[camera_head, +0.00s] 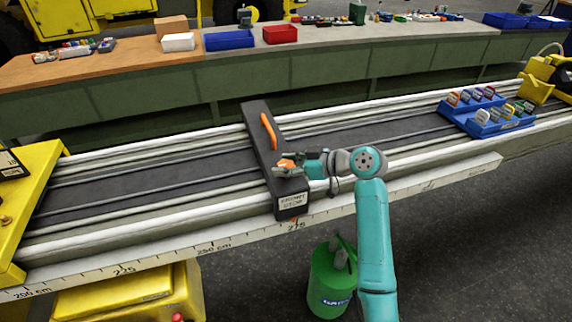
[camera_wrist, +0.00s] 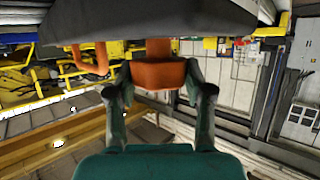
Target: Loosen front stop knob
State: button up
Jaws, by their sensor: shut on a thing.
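The front stop (camera_head: 262,137) is a dark block lying across the rails, with a white label (camera_head: 291,201) at its near end. An orange handle (camera_head: 269,131) stands on its far part. The orange front stop knob (camera_head: 287,163) sits on its near half, and my gripper (camera_head: 290,170) is at it. In the wrist view the knob (camera_wrist: 158,74) is between the two fingers of my gripper (camera_wrist: 159,85), which are shut on it. The dark underside of a body fills the top of that view. The fingers partly hide the knob in the head view.
A ruler scale (camera_head: 212,249) runs along the near edge of the rails. A blue rack (camera_head: 487,117) with several coloured-handled pieces sits on the rails at right. A yellow block (camera_head: 27,210) stands at left. A green canister (camera_head: 332,283) is on the floor below.

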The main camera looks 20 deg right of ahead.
jog(key=n+g+y, duration=0.2)
jog(key=n+g, duration=0.2)
jog(key=shift+g+y, duration=0.3)
jog(key=shift+y, duration=0.1)
jog(key=shift+f+n+g+y, duration=0.1)
jog(key=shift+n+g+y, duration=0.2)
jog(key=shift+n+g, duration=1.8)
jog(key=o, duration=1.2)
jog(key=shift+c, duration=0.2)
